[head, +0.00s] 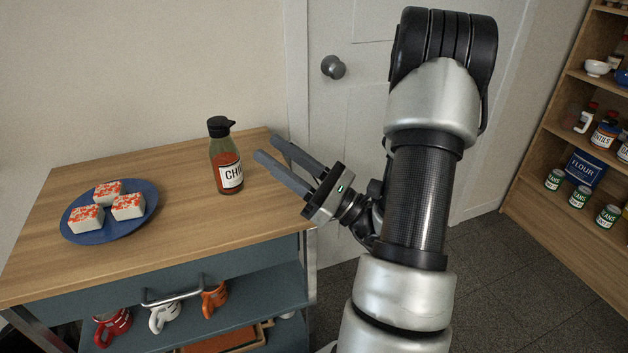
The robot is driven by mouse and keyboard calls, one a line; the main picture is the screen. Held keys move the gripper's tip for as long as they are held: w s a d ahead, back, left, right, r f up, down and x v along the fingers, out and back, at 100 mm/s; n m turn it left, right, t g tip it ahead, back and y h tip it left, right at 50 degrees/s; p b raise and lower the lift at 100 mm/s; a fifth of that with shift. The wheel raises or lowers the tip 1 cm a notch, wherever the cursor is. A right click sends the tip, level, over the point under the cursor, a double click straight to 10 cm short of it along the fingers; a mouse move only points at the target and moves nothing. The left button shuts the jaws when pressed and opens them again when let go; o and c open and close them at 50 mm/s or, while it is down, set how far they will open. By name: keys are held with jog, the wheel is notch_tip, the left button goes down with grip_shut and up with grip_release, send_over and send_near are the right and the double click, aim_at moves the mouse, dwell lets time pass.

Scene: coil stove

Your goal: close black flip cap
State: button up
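A bottle (227,170) of red sauce with a white label reading "CHI" stands upright near the right end of the wooden counter. Its black flip cap (220,126) is on top; at this size I cannot tell whether the lid is fully down or a little raised. My gripper (263,146) is open and empty, to the right of the bottle. Its two long grey fingers point left and up toward the bottle, apart from each other. The fingers look clear of the bottle, with the nearer fingertip close to its right side.
A blue plate (144,208) with three white blocks topped in red sits left on the wooden counter (160,256). Mugs (164,316) stand on the shelf below. A door (350,130) is behind; a shelf unit (546,209) with cans and jars is at right.

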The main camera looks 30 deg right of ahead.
jog(key=v, duration=0.9)
jog(key=shift+a, duration=0.1)
